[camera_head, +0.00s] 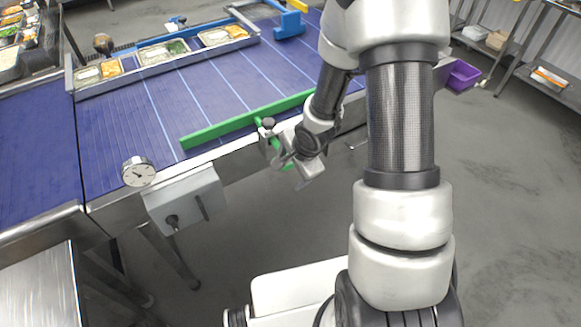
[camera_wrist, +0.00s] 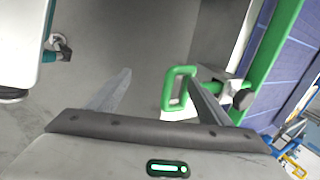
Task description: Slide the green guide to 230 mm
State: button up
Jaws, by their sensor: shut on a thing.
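The green guide (camera_head: 222,129) is a long bar lying along the near side of the blue conveyor, in the middle of the head view. Its green loop handle (camera_wrist: 168,94) sticks out past the conveyor edge. My gripper (camera_head: 283,160) is at this handle and shut on it, beside the near rail. In the wrist view the bar (camera_wrist: 272,48) runs along the right side, with a dark clamp knob (camera_wrist: 242,99) next to the handle. My arm hides the bar's far right part in the head view. I see no readable millimetre scale.
A round dial (camera_head: 138,171) stands on the near rail above a grey box (camera_head: 187,199). Food trays (camera_head: 165,51) line the conveyor's far side. A blue bracket (camera_head: 289,25) is at the far end. A purple bin (camera_head: 462,75) stands at right. The floor in front is open.

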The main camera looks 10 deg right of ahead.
jog(key=shift+o, duration=0.5)
jog(key=s+d+f, duration=0.1)
jog(key=s+d, duration=0.1)
jog(key=s, duration=0.4)
jog(key=shift+s+f+g+b, duration=0.25)
jog(key=shift+s+g+b, duration=0.05)
jog(key=shift+b, duration=0.1)
dwell(1.2)
jog(key=o, duration=0.8)
jog(key=shift+d, duration=0.1)
jog(key=shift+r+p, duration=0.6)
jog(key=shift+p, duration=0.05)
jog(key=shift+c, duration=0.2)
jog(key=shift+p+v, duration=0.7)
jog(key=shift+v, duration=0.1)
jog(key=c, duration=1.1)
jog(key=shift+w+p+v, duration=0.2)
jog(key=shift+p+v, duration=1.7)
jog(key=shift+v, duration=0.3)
jog(key=shift+r, duration=0.1)
